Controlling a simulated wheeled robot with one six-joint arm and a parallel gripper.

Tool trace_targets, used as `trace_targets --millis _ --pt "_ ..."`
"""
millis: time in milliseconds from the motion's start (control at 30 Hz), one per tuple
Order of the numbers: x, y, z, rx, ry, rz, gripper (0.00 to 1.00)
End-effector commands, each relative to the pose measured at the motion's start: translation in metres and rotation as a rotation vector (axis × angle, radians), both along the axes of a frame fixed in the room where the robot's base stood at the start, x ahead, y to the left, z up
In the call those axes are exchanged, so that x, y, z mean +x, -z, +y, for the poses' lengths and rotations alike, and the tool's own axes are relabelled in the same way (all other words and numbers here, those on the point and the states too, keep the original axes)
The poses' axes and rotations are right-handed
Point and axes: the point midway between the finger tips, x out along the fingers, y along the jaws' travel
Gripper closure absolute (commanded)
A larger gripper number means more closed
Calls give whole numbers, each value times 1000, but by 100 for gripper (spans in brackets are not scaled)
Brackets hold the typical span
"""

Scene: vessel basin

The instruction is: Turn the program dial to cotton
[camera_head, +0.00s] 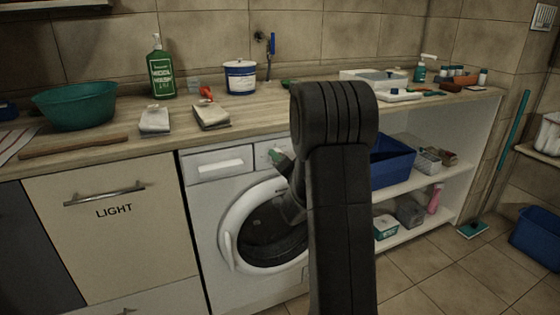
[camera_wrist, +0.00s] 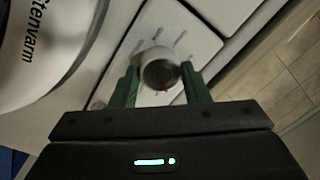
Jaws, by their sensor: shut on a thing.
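The program dial (camera_wrist: 158,66) is a round pale knob with a dark centre and a small reddish mark at its lower edge. It sits on a white panel with several short tick marks; no program names can be read. My gripper (camera_wrist: 160,84) has its two green fingers on either side of the dial, shut on it. In the head view my gripper (camera_head: 279,158) is at the upper front of the white washing machine (camera_head: 208,205). The dial is hidden there behind my gripper and arm.
The machine's round door (camera_head: 230,225) is closed below the panel, left of my arm. A drawer front (camera_head: 220,166) lies left of the dial. The wooden worktop (camera_head: 275,120) runs above. Open shelves with a blue bin (camera_head: 391,165) stand to the right.

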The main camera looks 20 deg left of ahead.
Motion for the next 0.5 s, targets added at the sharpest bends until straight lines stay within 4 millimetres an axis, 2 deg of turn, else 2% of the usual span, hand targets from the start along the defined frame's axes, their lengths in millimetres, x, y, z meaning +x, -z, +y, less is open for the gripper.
trace_targets --millis 500 --pt "0 0 0 79 1 92 81"
